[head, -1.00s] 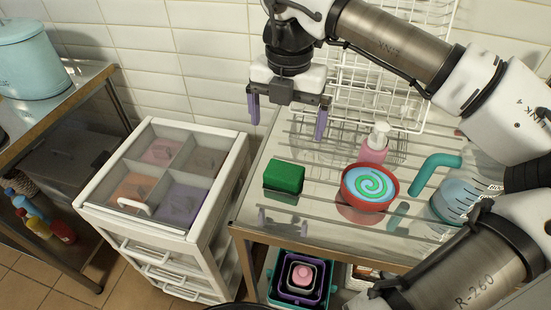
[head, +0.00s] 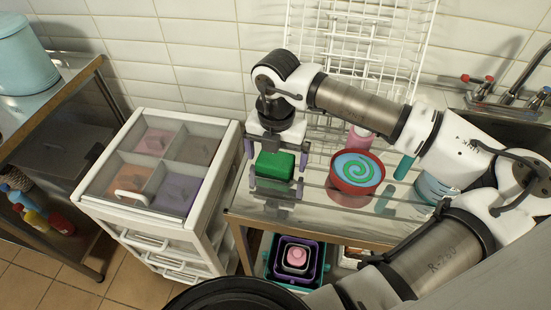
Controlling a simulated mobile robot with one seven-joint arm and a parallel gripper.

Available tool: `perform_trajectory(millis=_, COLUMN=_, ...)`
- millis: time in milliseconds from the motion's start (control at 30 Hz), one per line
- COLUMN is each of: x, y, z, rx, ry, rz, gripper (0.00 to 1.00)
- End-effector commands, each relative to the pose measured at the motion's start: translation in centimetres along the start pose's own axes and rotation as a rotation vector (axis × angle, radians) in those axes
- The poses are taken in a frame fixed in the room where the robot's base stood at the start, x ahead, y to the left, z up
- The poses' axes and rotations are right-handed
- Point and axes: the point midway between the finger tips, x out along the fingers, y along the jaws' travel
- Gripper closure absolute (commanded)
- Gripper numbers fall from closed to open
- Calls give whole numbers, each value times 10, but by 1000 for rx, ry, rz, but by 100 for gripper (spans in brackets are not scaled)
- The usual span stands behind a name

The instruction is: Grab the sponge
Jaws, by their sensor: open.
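The green sponge (head: 275,165) lies on the shiny metal table (head: 262,215), near its left edge, in the head view. My gripper (head: 275,168) points down over the sponge with its jaws open. One purple finger shows to the left of the sponge and the other to its right. I cannot tell whether the fingers touch the sponge or how close the tips are to the table.
A red bowl with a blue and green swirl (head: 356,171) stands right of the sponge. Behind it are a pink bottle (head: 360,139), partly hidden by my arm, and a white wire rack (head: 350,50). A white drawer unit (head: 218,190) stands to the left.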

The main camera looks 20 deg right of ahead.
Motion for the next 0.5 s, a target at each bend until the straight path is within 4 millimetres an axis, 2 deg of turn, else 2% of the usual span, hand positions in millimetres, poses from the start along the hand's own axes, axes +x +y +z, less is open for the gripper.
perform_trajectory(millis=300, x=7, y=0, z=0, rx=-1, ry=-1, rz=-1, gripper=3)
perform_trajectory(millis=500, x=7, y=0, z=0, rx=0, ry=-1, rz=-1, gripper=29)
